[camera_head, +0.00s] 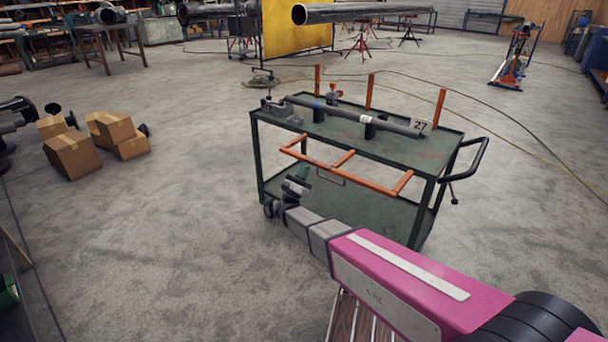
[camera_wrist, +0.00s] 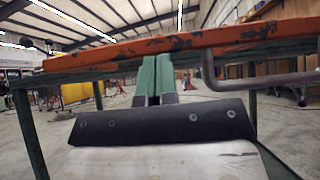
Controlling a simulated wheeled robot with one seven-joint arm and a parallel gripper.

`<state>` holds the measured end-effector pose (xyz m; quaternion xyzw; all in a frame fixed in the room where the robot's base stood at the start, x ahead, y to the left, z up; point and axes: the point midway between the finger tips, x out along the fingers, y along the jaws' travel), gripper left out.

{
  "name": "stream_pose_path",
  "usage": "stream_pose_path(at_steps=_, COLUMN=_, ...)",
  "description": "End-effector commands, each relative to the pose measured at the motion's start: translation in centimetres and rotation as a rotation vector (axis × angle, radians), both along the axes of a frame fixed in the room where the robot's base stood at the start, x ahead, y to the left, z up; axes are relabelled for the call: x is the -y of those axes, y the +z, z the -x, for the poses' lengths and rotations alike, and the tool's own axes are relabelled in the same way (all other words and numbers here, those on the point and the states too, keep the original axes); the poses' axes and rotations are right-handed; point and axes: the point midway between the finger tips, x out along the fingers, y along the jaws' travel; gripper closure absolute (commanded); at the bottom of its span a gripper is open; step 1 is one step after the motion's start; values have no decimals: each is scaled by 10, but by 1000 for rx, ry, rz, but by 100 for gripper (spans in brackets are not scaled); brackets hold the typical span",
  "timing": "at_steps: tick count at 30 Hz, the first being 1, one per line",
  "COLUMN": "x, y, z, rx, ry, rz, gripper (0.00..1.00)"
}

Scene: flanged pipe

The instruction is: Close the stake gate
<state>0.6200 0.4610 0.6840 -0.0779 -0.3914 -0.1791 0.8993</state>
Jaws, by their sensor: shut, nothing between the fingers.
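The stake gate (camera_head: 345,169) is an orange bar frame on the near side of a green cart (camera_head: 400,155). It is swung down and out from the top, roughly level, with its long bar toward me. In the wrist view its scuffed orange bar (camera_wrist: 180,43) crosses the upper picture. My gripper (camera_head: 298,178) is low beside the cart, under the gate's left end. In the wrist view its green fingers (camera_wrist: 154,77) are together and empty, just below the bar. Whether they touch it I cannot tell. A bent metal handle (camera_wrist: 225,82) hangs right of the fingers.
A grey pipe (camera_head: 350,115) marked 27 lies on the cart top. Upright orange stakes (camera_head: 369,92) stand along the far edge. A black push handle (camera_head: 472,160) sticks out right. Cardboard boxes (camera_head: 95,145) lie on the left floor. The floor between is clear.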

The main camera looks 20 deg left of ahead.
Motion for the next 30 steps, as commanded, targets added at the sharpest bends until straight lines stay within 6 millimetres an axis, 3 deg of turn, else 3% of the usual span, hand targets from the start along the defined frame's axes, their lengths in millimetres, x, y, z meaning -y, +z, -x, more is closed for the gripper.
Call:
stream_pose_path(at_steps=20, x=-1, y=13, z=3, rx=-66, ry=1, rz=-27, gripper=100)
stream_pose_path(at_steps=30, x=0, y=36, z=6, rx=-169, ry=1, rz=-72, gripper=100)
